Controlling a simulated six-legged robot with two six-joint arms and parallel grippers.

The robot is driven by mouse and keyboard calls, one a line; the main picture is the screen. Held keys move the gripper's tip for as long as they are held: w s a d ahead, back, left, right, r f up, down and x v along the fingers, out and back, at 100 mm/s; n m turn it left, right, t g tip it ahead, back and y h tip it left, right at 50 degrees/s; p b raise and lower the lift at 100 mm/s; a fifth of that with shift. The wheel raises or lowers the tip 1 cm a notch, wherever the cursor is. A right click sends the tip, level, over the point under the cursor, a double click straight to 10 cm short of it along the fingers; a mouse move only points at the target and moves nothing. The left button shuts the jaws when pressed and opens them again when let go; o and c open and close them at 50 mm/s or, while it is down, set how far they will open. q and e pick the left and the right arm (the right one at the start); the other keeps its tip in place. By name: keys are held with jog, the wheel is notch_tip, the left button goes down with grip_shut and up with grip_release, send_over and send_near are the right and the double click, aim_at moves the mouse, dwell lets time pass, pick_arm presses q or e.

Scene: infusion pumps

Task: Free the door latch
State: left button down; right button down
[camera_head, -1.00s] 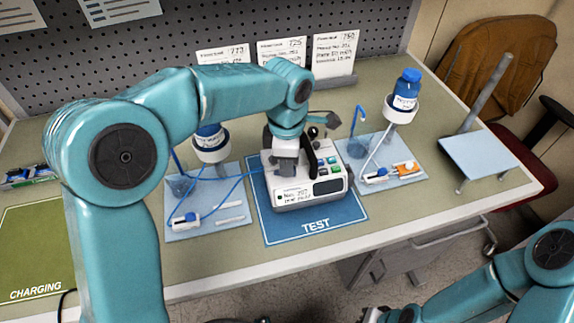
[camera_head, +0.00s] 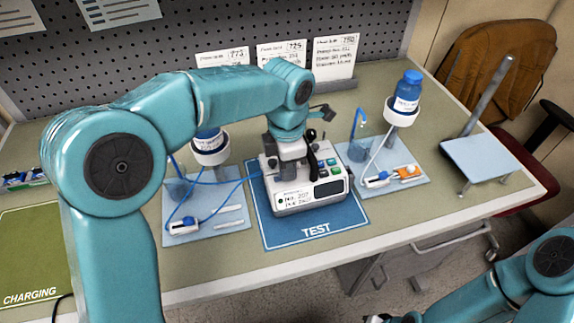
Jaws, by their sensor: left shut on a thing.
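A white infusion pump (camera_head: 310,197) with a small screen, green and dark buttons and a handwritten label stands on the blue TEST mat (camera_head: 318,238). My left gripper (camera_head: 291,160) points down at the pump's top left, shut on a small part there. The part looks like the door latch, but the fingers and wrist hide most of it. A black handle (camera_head: 312,160) stands on the pump just right of the fingers. My right arm (camera_head: 530,285) is low at the right; its gripper is mostly cut off by the bottom edge.
Blue tubing runs from the pump to the left tray (camera_head: 205,232), with a bottle (camera_head: 211,150) above. The right tray (camera_head: 410,182) holds a clamp and an orange part, with a bottle (camera_head: 404,100) above. The green CHARGING mat (camera_head: 30,255) looks clear.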

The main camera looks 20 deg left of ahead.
pick_arm(q)
jog(key=shift+r, duration=0.1)
jog(key=c, duration=1.2)
grip_release()
notch_tip(320, 180, up, 16)
jog(key=shift+r+p, duration=0.2)
jog(key=shift+p, duration=0.95)
